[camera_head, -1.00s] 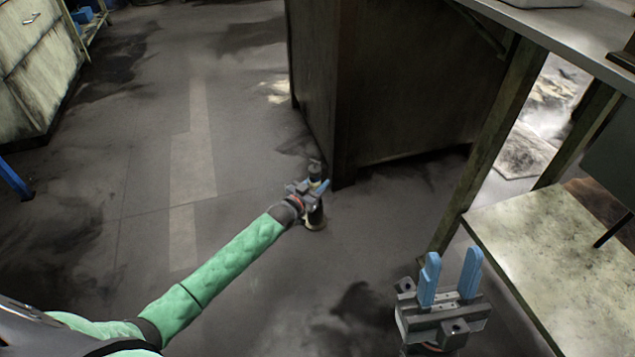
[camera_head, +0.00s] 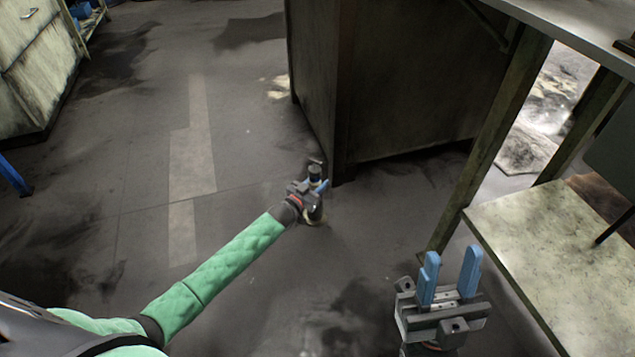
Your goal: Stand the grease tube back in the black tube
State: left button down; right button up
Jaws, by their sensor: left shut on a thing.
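My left gripper (camera_head: 322,187) is shut around a dark upright cylinder (camera_head: 315,171), which looks like the grease tube. Its black top shows above the fingers and its lower part, with a pale bottom edge, shows below them. The gripper hides its middle. It appears over the floor near the corner of a dark cabinet; whether it touches the floor I cannot tell. I cannot make out the black tube as a separate thing. My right gripper (camera_head: 453,254) is open and empty, its blue fingers pointing up, at the lower right.
The dark cabinet (camera_head: 410,90) stands just behind the held cylinder. A workbench with a metal top (camera_head: 570,20) and a stained lower shelf (camera_head: 560,250) is on the right, its leg near my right gripper. The floor (camera_head: 130,170) on the left is open.

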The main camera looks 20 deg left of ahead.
pick_arm(q)
jog(key=shift+f+b, duration=0.3)
jog(key=shift+f, duration=0.55)
jog(key=c, duration=0.9)
grip_release()
jog(key=shift+o, duration=0.2)
